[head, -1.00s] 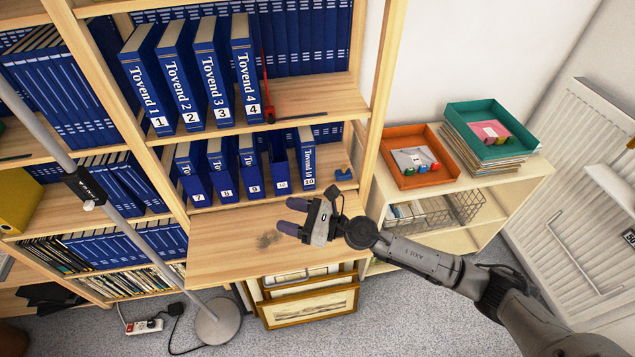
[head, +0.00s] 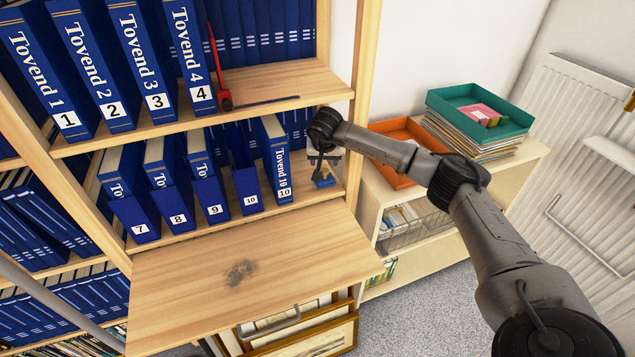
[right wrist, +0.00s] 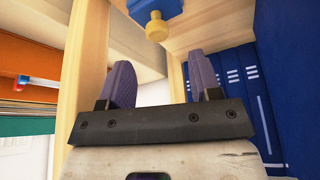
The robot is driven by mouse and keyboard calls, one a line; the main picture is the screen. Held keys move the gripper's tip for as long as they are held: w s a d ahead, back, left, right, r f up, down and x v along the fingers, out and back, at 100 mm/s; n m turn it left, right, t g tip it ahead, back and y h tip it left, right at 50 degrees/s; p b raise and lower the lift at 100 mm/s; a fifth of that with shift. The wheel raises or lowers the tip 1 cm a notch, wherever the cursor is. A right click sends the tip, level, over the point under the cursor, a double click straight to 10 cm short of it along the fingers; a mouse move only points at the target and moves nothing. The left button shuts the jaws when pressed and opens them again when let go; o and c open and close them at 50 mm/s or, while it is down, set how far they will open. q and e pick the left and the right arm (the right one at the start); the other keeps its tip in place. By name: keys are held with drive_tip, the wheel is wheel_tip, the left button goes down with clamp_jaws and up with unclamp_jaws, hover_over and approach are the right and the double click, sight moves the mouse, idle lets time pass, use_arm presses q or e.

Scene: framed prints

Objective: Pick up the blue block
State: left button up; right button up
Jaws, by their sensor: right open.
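The blue block (head: 325,182), with yellow on it, sits at the right end of the lower bookshelf, partly hidden behind my right gripper (head: 322,160). In the right wrist view the blue block (right wrist: 178,12) is cut off by the top edge, with a yellow knob (right wrist: 156,27) on its near side. There my right gripper (right wrist: 162,82) has its two purple fingers apart with nothing between them. The block appears beyond the fingertips, roughly in line with the gap. My left gripper is not in view.
A blue binder marked 10 (head: 275,160) stands left of the block, and a wooden shelf upright (head: 358,110) is right of it. The upper shelf board (head: 290,85) is overhead. A bare pull-out board (head: 310,250) lies below. An orange tray (head: 398,130) is further right.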

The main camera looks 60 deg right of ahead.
sight(325, 170)
wheel_tip(325, 170, down, 2)
drive_tip(key=shift+d, duration=0.15)
drive_tip(key=b+x, duration=0.2)
drive_tip(key=x, duration=0.2)
drive_tip(key=shift+b, duration=0.3)
drive_tip(key=shift+d+f, duration=0.1)
drive_tip(key=shift+f, duration=0.35)
drive_tip(key=c, duration=1)
drive_tip(key=shift+r, duration=0.1)
